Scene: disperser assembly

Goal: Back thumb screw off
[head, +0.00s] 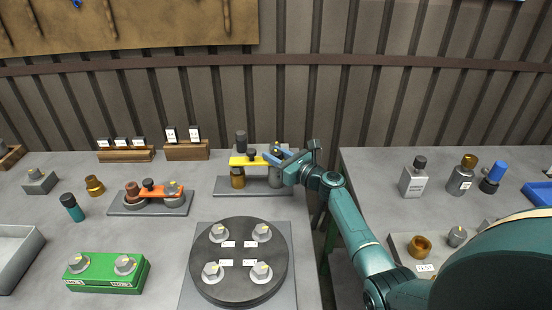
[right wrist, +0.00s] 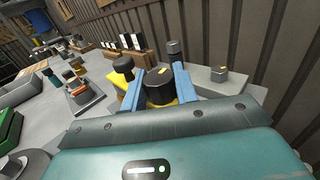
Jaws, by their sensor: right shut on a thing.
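The back fixture has a yellow clamp bar (head: 240,160) across its top, a brown vessel (head: 238,178) at its left and a grey vessel (head: 275,181) at its right. A plain dark knob (head: 252,153) stands on the bar and also shows in the right wrist view (right wrist: 122,65). My right gripper (head: 268,156) is at the right end of the bar. In the right wrist view its blue fingers are shut on a dark round knob with a yellow mark, the back thumb screw (right wrist: 158,83). Whether the screw is clear of its seat is hidden. My left gripper is out of view.
A dark-topped cylinder (head: 241,140) rises behind the bar. A round black turntable (head: 238,284) with several knobs stands in front. An orange-bar fixture (head: 155,191) and a green block (head: 130,279) are at left. Bottles (head: 413,183) stand on the right table, across a gap.

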